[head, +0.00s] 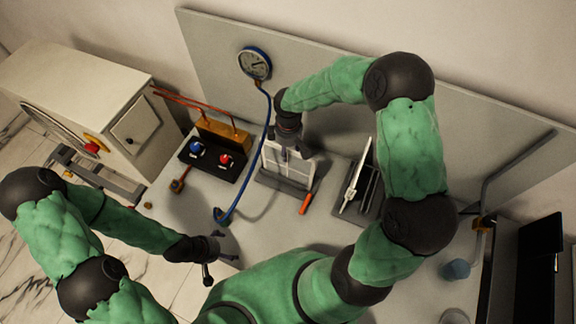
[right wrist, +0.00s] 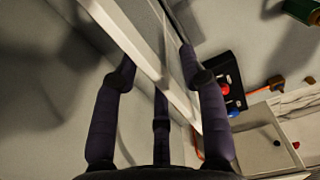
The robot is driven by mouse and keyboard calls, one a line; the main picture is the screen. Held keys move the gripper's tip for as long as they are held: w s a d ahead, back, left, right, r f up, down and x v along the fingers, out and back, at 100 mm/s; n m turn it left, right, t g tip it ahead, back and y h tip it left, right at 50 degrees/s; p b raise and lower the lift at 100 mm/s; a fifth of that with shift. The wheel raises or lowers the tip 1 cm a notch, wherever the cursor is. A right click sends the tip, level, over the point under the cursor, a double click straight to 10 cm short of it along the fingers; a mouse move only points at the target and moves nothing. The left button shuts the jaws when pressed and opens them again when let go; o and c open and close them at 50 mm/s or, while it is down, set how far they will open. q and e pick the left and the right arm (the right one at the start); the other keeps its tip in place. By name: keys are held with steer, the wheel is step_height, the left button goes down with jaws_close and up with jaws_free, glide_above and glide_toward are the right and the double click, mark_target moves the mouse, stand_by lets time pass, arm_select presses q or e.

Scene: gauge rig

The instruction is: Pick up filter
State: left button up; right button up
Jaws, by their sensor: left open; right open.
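The filter, a white framed panel (head: 302,168), stands upright in a dark grey holder (head: 283,186) near the middle of the table. My right gripper (head: 290,152) is open at the filter's top edge, partly covering it. In the right wrist view, the white frame (right wrist: 142,48) runs slantwise between the spread fingers of my right gripper (right wrist: 160,66). I cannot tell whether the fingers touch it. My left gripper (head: 215,258) is open and empty near the table's front edge, well away from the filter.
A gauge (head: 255,63) on the back panel has a blue hose (head: 266,125) hanging to the table. A black box with knobs (head: 213,155) stands left of the filter. An orange-handled tool (head: 306,203) and a dark rack (head: 362,190) lie to the right.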

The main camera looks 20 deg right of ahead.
jaws_close()
arm_select(q)
steer(key=shift+r, duration=0.1)
arm_select(e)
steer(key=shift+r, duration=0.15)
